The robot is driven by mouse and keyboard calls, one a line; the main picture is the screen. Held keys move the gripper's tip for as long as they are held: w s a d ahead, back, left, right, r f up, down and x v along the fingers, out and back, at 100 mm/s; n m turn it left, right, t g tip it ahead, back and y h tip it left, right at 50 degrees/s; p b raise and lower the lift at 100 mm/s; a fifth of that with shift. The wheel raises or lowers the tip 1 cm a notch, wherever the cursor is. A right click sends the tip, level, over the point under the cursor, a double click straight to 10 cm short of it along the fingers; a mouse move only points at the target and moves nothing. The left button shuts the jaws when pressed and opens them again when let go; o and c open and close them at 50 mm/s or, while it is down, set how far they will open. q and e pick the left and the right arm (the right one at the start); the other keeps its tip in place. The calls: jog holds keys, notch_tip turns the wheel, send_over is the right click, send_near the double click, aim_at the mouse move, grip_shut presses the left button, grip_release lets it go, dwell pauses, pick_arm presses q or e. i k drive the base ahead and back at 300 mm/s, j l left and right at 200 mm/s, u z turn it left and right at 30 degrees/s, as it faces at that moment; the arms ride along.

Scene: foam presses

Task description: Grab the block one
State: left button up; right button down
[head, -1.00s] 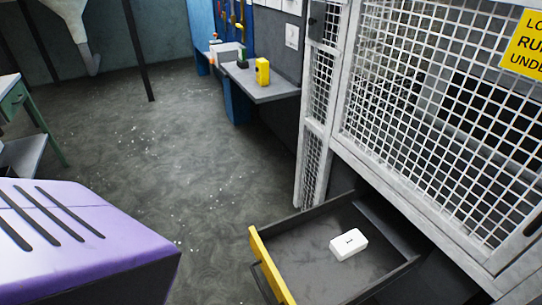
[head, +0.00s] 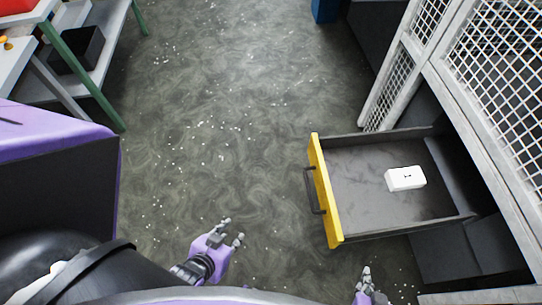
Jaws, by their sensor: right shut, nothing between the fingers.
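The white block (head: 405,179) with a small dark mark on top lies in the open drawer (head: 365,205), on its dark floor, right of the middle. The drawer has a yellow front and a dark handle on its left side. My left gripper (head: 233,231) is at the bottom middle, over the floor, left of the drawer, with its fingertips apart and nothing between them. My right gripper (head: 366,271) is at the bottom edge, below the drawer in the picture, with its fingers together and empty. Both grippers are apart from the block.
A white mesh cage (head: 505,75) stands on the right, above and behind the drawer. A shelf bench with green legs (head: 85,75) holding a black bin (head: 77,50) stands at the upper left. The speckled floor (head: 220,120) between is clear.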

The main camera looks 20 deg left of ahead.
aim_at(397, 180)
jog(key=z, duration=0.55)
jog(key=i+z, duration=0.1)
jog(key=z, duration=0.25)
jog(key=i+j+z, duration=0.1)
jog(key=z, duration=0.25)
jog(key=j+z, duration=0.2)
jog(key=z, duration=0.2)
jog(key=i+j, duration=0.35)
jog(key=j, duration=0.3)
